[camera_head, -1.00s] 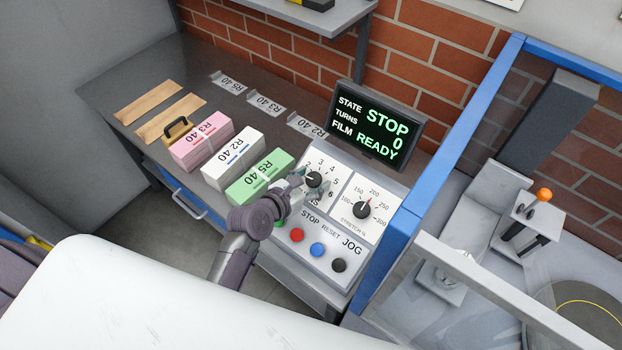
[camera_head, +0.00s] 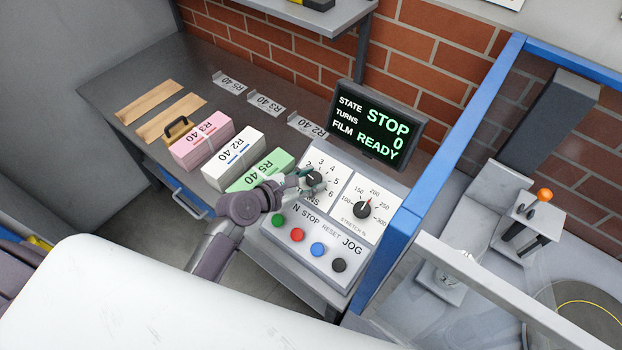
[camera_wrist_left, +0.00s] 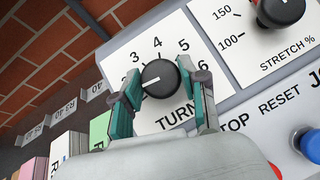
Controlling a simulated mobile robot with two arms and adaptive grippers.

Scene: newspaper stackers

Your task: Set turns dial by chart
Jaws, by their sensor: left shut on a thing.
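The turns dial (camera_head: 313,180) is a black round knob on a white plate with numbers around it; it also shows in the left wrist view (camera_wrist_left: 161,78). My left gripper (camera_wrist_left: 161,88) is shut on the dial, one finger on each side. In the left wrist view the dial's white pointer line points left and slightly down, near the 2, which the left finger partly hides. The screen (camera_head: 375,124) reads STATE STOP, TURNS 0, FILM READY. My right gripper is not in view.
The stretch dial (camera_head: 361,209) sits right of the turns dial. Green, red, blue and black buttons (camera_head: 317,249) lie below. Pink (camera_head: 203,143), white (camera_head: 232,162) and green (camera_head: 262,170) labelled stacks stand to the left. A blue-framed guard (camera_head: 437,140) rises at right.

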